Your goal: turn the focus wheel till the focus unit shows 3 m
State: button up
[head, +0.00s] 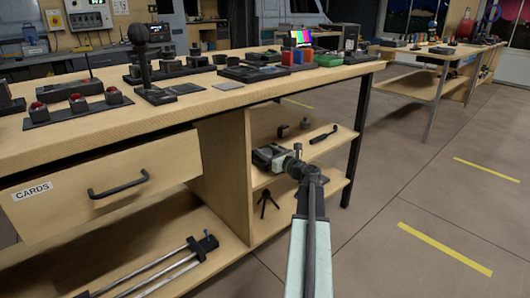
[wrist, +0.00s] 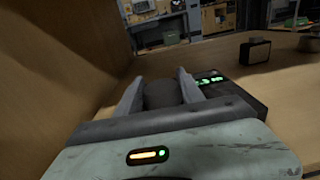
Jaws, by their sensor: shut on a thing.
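The focus unit (head: 263,154) is a dark box on the upper shelf under the workbench. In the wrist view its dark body (wrist: 250,99) shows to the right of my gripper, with small green lit marks on top that are too small to read. The focus wheel (wrist: 162,93) is a dark round knob. My gripper (wrist: 160,86) has one finger on each side of the wheel and is shut on it. In the head view my gripper (head: 282,160) reaches in at the shelf and hides part of the unit.
A wooden wall (wrist: 60,70) stands close on the left in the wrist view. A small dark box (wrist: 255,51) lies farther back on the shelf. A black handled item (head: 323,134) lies right of the unit. A small tripod (head: 267,203) stands on the shelf below.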

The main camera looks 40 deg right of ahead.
aim_at(270, 153)
jog(key=o, duration=1.4)
jog(key=shift+s, duration=0.1)
jog(key=s, duration=0.5)
jog(key=s+a, duration=0.1)
jog(key=s, duration=0.1)
jog(key=shift+s, duration=0.3)
